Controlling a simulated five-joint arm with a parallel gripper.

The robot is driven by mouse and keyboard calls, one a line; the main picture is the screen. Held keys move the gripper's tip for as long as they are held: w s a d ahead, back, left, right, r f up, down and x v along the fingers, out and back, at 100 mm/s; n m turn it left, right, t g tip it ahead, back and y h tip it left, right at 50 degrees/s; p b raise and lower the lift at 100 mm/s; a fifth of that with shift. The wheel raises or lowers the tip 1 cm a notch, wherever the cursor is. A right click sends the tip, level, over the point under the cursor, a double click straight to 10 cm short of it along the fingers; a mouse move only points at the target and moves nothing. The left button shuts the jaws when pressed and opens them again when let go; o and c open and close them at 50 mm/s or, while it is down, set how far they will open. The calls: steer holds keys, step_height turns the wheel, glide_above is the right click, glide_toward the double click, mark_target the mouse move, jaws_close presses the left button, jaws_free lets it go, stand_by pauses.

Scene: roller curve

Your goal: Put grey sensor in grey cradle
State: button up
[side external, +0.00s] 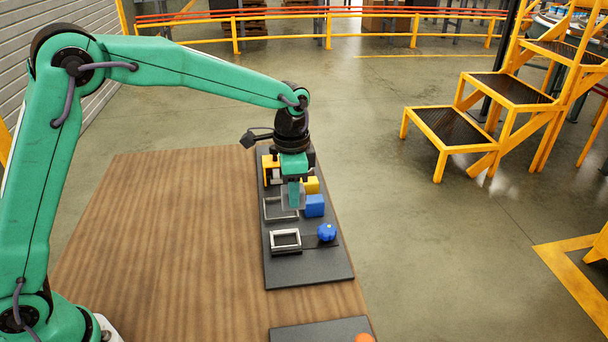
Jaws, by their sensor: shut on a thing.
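My gripper (293,203) points down over the middle of a dark board and is shut on a small grey piece, the grey sensor (301,197), mostly hidden by the green fingers. A flat grey square frame (268,217) lies on the board just below and left of the fingertips. A lighter grey raised square frame (286,247) stands nearer the camera. I cannot tell for sure which frame is the grey cradle. I cannot tell whether the sensor touches the frame under it.
The dark board (318,273) lies along the right edge of the wooden table (170,230). A blue block (315,206), a yellow block (312,185) and a blue round knob (327,232) stand close right of my gripper. The table's left part is clear.

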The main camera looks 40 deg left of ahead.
steer(key=w+a+f, duration=0.2)
steer(key=a, duration=0.1)
steer(key=w+a+f, duration=0.2)
steer(key=a, duration=0.1)
steer(key=w+a+f, duration=0.2)
steer(key=a, duration=0.1)
steer(key=shift+w+a+f, duration=0.2)
steer(key=shift+f, duration=2.25)
steer(key=shift+f, duration=0.15)
steer(key=o, duration=1)
steer(key=shift+r, duration=6.2)
steer(key=shift+s+r, duration=0.1)
